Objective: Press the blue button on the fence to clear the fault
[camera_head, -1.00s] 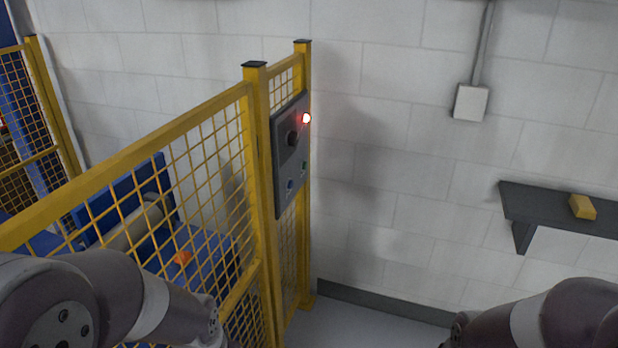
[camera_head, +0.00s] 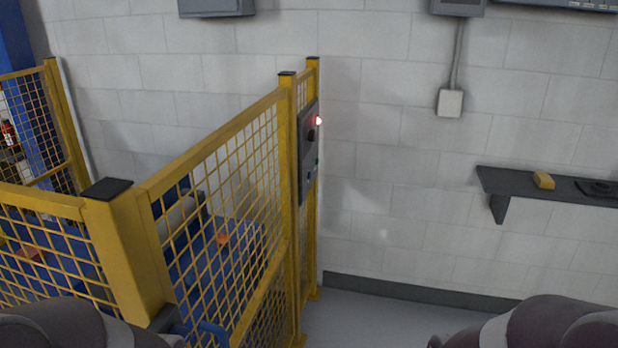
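The yellow mesh fence (camera_head: 220,140) runs from the near left to the wall. A grey control panel (camera_head: 307,155) is fixed to its far end and is seen at a steep angle. A red lamp (camera_head: 319,121) glows at the panel's upper right edge, with a dark round knob (camera_head: 311,134) below it. The blue button is too small and too oblique to make out clearly on the lower panel. My arm links show at the bottom left and bottom right corners, well short of the panel. Neither gripper is in view.
A dark shelf (camera_head: 530,186) with a yellow block (camera_head: 543,180) juts from the wall at right. Grey floor (camera_head: 370,320) is clear between fence and wall.

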